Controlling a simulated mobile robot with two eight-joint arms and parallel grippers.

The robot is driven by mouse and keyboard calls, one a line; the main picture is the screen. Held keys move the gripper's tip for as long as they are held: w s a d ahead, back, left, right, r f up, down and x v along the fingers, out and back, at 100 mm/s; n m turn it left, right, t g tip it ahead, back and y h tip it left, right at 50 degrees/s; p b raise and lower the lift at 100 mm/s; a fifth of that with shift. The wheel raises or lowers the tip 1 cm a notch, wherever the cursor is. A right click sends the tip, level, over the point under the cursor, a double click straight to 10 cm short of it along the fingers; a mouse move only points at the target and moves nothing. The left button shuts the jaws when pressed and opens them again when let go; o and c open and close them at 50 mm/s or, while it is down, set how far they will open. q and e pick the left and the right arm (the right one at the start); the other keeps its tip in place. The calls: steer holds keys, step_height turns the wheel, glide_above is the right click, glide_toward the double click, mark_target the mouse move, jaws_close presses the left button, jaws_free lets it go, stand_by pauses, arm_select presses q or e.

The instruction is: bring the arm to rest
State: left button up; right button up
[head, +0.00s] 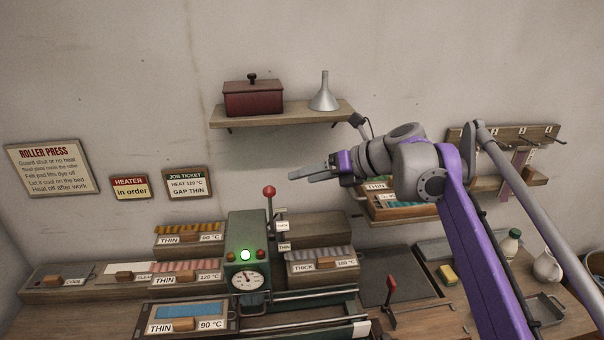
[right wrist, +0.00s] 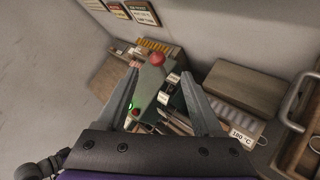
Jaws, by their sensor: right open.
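My right arm (head: 462,220) comes in from the lower right in the head view. Its gripper (head: 306,174) is held in the air above the bench, below the wall shelf and pointing left. In the right wrist view the two fingers of the right gripper (right wrist: 165,100) are apart with nothing held between them. The green roller press (head: 246,252), with a lit green lamp and a dial, lies below the gripper in the head view. Its red-knobbed lever (head: 269,192) stands up a little left of and below the fingertips. My left gripper is not in view.
A shelf (head: 285,116) above holds a dark red box (head: 253,98) and a grey funnel (head: 324,93). Labelled trays (head: 187,317) crowd the bench. A peg rack (head: 510,135), a yellow sponge (head: 447,275) and a white jug (head: 546,266) are at the right.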

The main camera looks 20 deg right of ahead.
steer(key=s+a+f+n+g+h, duration=0.1)
steer(key=s+a+f+n+g, duration=0.1)
steer(key=s+a+f+n, duration=0.35)
steer(key=s+a+f+n+g+h, duration=0.1)
steer(key=s+a+f+n+h, duration=0.15)
steer(key=s+f+n, duration=0.55)
steer(key=s+f+n+h, duration=0.2)
steer(key=s+f+n, duration=0.4)
steer(key=f+n, duration=0.3)
steer(key=s+a+f+n+g+h, duration=0.1)
steer(key=s+f+n, duration=0.5)
steer(key=f+n, duration=0.3)
steer(key=n, duration=0.4)
steer(key=shift+s+h, duration=0.25)
steer(key=shift+h, duration=0.1)
